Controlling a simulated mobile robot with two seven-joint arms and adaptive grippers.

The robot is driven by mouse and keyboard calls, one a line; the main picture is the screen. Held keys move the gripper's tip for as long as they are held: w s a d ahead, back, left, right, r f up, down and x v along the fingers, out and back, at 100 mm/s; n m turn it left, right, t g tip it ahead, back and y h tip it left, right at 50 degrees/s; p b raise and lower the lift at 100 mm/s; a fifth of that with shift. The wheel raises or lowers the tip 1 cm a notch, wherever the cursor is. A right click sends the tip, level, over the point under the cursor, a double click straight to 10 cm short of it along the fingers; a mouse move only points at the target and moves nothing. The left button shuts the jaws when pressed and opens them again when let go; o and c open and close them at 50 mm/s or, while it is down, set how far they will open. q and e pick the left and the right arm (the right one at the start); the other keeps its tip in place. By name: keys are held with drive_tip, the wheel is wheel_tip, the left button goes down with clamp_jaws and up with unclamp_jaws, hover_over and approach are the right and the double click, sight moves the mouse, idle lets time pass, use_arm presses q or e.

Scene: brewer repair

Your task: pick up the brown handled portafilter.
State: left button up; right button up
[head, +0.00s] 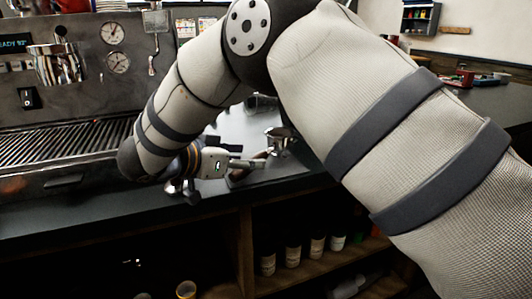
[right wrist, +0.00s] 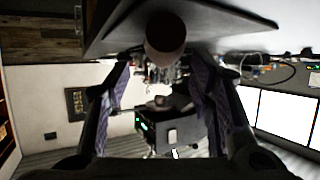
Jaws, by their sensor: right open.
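The portafilter lies on the dark counter in the head view, with its metal basket (head: 280,139) toward the right and its brown handle (head: 240,175) toward the front edge. In the right wrist view the round brown end of the handle (right wrist: 165,34) faces the camera, high between the fingers. My right gripper (head: 254,163) is close beside the handle in the head view, and its fingers partly cover it. In the right wrist view the gripper (right wrist: 162,72) is open, one finger on each side. I cannot tell whether a finger touches the handle. My left gripper is not in view.
An espresso machine (head: 70,75) with gauges and a drip grate (head: 65,148) stands at the left. Cups (head: 292,255) stand on a shelf under the counter (head: 110,205). A small metal item (head: 180,188) sits near the counter's front edge. My right arm hides much of the counter.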

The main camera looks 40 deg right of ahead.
sight(252, 157)
drive_tip(key=x, duration=0.4)
drive_tip(key=shift+w+a+r, duration=0.1)
drive_tip(key=shift+w, duration=0.05)
clamp_jaws()
drive_tip(key=shift+r, duration=0.1)
